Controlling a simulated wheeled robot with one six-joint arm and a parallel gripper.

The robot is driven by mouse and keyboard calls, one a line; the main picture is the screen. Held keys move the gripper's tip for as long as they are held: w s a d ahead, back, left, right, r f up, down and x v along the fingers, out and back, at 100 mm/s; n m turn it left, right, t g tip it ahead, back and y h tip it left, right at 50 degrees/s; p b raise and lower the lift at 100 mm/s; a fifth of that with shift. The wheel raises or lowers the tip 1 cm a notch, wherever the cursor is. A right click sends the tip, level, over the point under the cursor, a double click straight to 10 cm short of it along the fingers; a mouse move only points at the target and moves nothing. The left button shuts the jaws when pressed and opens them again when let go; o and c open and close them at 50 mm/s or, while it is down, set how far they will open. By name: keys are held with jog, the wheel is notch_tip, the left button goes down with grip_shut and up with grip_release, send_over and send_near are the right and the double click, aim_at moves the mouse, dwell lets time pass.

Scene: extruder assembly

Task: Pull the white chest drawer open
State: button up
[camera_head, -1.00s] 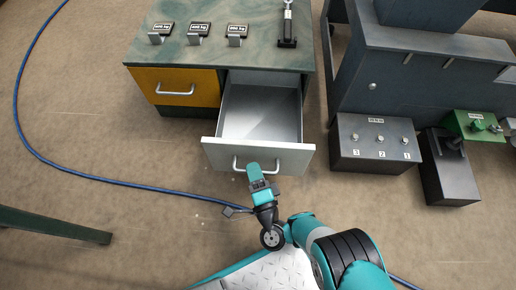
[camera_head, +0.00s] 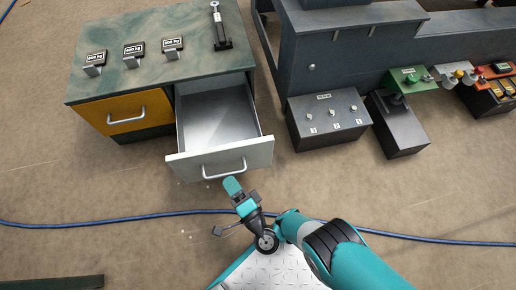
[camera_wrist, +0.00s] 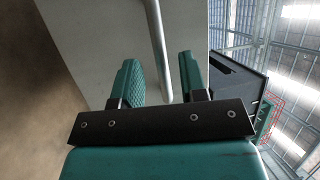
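The white chest drawer (camera_head: 222,158) stands pulled out of the chest, and its empty grey inside shows. Its front carries a pale bar handle (camera_head: 224,169). My gripper (camera_head: 231,184) is just in front of the drawer front, a little apart from the handle in the head view. In the wrist view the gripper (camera_wrist: 160,82) has its two green fingers spread. The handle (camera_wrist: 157,45) shows between and beyond them, against the drawer front (camera_wrist: 95,40). No finger visibly touches the handle.
The chest's green top (camera_head: 150,70) holds several small labelled stands and an upright tool (camera_head: 219,25). An orange drawer (camera_head: 113,114) beside the white one is shut. A dark control box (camera_head: 327,122) stands to the right. A blue cable (camera_head: 120,220) crosses the open floor.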

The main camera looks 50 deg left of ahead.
jog(key=p+v, duration=0.5)
jog(key=v, duration=0.8)
jog(key=shift+d, duration=0.35)
